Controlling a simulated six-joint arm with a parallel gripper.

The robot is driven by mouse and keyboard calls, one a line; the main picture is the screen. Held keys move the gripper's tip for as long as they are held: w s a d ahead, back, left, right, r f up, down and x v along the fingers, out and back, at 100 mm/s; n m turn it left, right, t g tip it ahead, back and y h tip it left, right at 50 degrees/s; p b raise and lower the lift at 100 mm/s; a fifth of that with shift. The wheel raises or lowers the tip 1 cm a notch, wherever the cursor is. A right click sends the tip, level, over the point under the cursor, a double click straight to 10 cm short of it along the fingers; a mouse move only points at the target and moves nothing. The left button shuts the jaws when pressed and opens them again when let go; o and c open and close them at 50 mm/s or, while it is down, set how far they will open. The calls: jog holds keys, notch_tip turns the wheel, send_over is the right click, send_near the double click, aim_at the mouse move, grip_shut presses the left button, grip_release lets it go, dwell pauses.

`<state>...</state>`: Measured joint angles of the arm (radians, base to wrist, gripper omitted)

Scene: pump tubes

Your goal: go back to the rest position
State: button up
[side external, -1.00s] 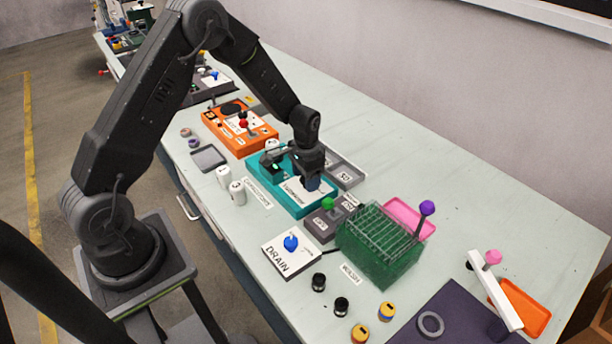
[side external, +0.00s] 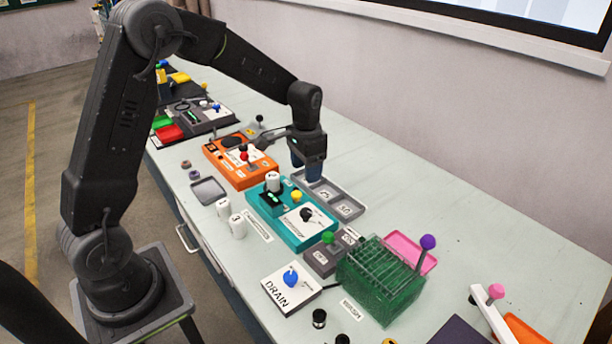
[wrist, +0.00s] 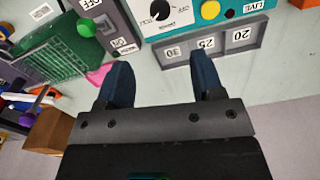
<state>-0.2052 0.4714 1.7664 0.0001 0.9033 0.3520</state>
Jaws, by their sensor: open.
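My gripper (wrist: 160,82) is open and empty in the wrist view, its two dark blue fingers apart with bare table between them. In the side external view my gripper (side external: 297,158) hangs over the back part of the table, above the far end of the grey labelled tray (side external: 350,201). The tray (wrist: 270,40) also shows beyond the right finger in the wrist view, with labels reading 30, 25 and 20. The teal pump box (side external: 286,228) with its black knob (side external: 306,214) and yellow button stands in front of the tray, apart from the gripper.
An orange box (side external: 230,172) stands to the left. A green rack (side external: 378,283), a pink tray (side external: 405,246) and a purple ball on a stick (side external: 428,242) stand to the right. White containers (side external: 237,226) and a DRAIN box (side external: 281,292) are near the front edge.

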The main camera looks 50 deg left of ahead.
jog(key=s+d+r+t, duration=0.2)
jog(key=s+r, duration=0.3)
jog(key=s, duration=0.3)
jog(key=s+d+r+n+t, duration=0.1)
jog(key=s+d+r, duration=0.3)
jog(key=s, duration=0.3)
jog(key=s+d+r+t, duration=0.2)
jog(key=s+r, duration=0.3)
jog(key=s, duration=0.3)
jog(key=shift+s+d+r+n+t, duration=0.3)
jog(key=shift+s+d+r, duration=0.1)
jog(key=shift+d, duration=0.15)
